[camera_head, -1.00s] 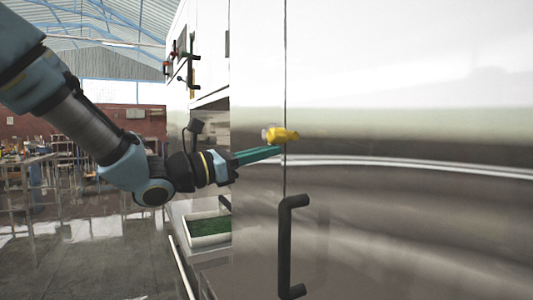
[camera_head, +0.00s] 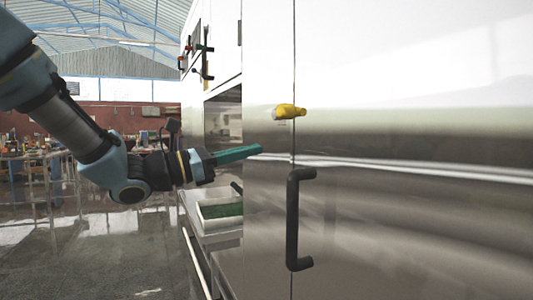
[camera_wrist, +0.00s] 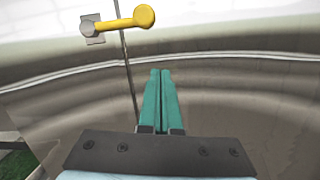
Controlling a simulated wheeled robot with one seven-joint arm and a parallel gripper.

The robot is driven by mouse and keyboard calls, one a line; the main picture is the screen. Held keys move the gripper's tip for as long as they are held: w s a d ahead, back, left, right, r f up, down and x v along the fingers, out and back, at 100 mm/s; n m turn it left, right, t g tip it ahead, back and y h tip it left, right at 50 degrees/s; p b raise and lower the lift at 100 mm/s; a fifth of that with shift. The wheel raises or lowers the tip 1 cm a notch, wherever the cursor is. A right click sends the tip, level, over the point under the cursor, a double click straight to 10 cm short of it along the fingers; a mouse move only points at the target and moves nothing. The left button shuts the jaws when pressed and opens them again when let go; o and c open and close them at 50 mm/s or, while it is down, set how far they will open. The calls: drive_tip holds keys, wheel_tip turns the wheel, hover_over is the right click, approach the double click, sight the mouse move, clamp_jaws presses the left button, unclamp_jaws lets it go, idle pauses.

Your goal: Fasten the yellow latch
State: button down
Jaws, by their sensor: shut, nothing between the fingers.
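The yellow latch (camera_head: 288,112) sits on the front of the metal cabinet, high on the vertical door seam. In the wrist view the latch (camera_wrist: 125,20) lies nearly level across the seam, with its grey mount left of the seam and its rounded yellow end right of it. My gripper (camera_head: 259,149) has green fingers that are shut and empty. It is below and left of the latch, apart from it. In the wrist view the fingertips (camera_wrist: 160,72) point toward the cabinet front, below and to the right of the latch.
A black vertical handle (camera_head: 293,220) stands out from the cabinet below the latch. The shiny cabinet door (camera_head: 420,220) fills the right side. A white tray with green contents (camera_head: 220,211) is at a lower opening left of the cabinet front. Open floor (camera_head: 110,265) lies at the left.

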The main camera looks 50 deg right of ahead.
drive_tip(key=shift+v, duration=1.6)
drive_tip(key=shift+s+f, duration=0.1)
drive_tip(key=w+a+f+m+t+y, duration=0.2)
drive_tip(key=a+f+y, duration=0.3)
drive_tip(key=a+f, duration=0.45)
drive_tip(key=w+a+f+m+t+y, duration=0.25)
drive_tip(key=a+f+y, duration=0.35)
drive_tip(key=f, duration=0.6)
drive_tip(key=w+a+f+m+t+y, duration=0.1)
drive_tip(key=a+f+m+y, duration=0.1)
drive_tip(key=a, duration=0.7)
drive_tip(key=w+a+f+m+t+y, duration=0.2)
drive_tip(key=a+f+m+y, duration=0.1)
drive_tip(key=a, duration=0.7)
drive_tip(key=w+a+f+m+t+y, duration=0.2)
drive_tip(key=a+f, duration=0.1)
drive_tip(key=a, duration=0.7)
drive_tip(key=shift+f, duration=0.3)
drive_tip(key=shift+w+m, duration=0.15)
drive_tip(key=shift+m, duration=0.1)
